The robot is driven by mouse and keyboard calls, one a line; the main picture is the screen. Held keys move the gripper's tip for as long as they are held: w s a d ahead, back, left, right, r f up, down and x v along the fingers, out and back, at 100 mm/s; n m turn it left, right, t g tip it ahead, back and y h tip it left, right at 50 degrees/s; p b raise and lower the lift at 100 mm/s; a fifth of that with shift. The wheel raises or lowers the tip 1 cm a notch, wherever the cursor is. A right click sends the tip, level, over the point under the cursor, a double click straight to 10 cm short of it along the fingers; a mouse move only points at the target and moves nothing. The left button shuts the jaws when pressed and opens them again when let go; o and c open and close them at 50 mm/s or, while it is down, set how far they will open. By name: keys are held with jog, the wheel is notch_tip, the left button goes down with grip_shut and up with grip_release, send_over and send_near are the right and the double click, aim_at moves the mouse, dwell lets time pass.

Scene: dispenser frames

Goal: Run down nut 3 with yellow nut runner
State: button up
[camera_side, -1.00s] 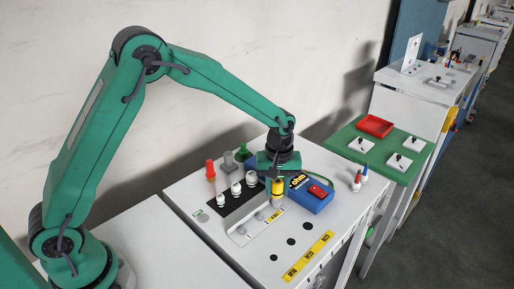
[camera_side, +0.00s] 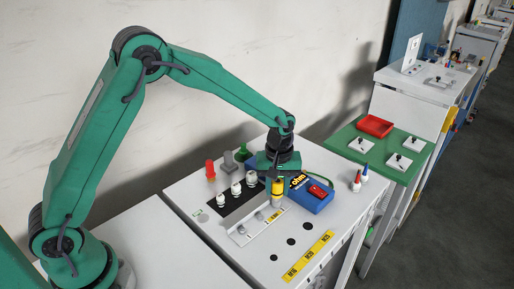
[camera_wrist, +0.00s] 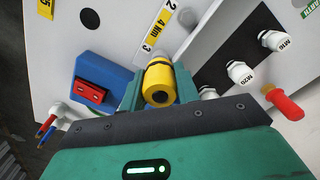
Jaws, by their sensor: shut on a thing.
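The yellow nut runner (camera_side: 278,188) is upright in my gripper (camera_side: 278,178), over the right end of the light nut plate (camera_side: 240,236). In the wrist view the jaws close around the yellow nut runner (camera_wrist: 158,80), whose black-centred end faces the camera. Its lower end is at the plate beside the figure 3 on the yellow label strip (camera_wrist: 157,28). Nut 3 is hidden under the tool, so I cannot tell whether the tool touches it. A grey nut (camera_wrist: 187,17) shows farther along the plate.
A blue box (camera_side: 313,198) with a red switch stands close to the right of the tool. White sockets (camera_side: 236,187) stand on a black mat to the left, with red, grey and green handles behind. Black holes (camera_side: 291,241) lie in front. A green table (camera_side: 345,136) holds a red tray.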

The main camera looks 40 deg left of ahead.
jog(key=shift+f, duration=0.15)
jog(key=shift+r, duration=3.15)
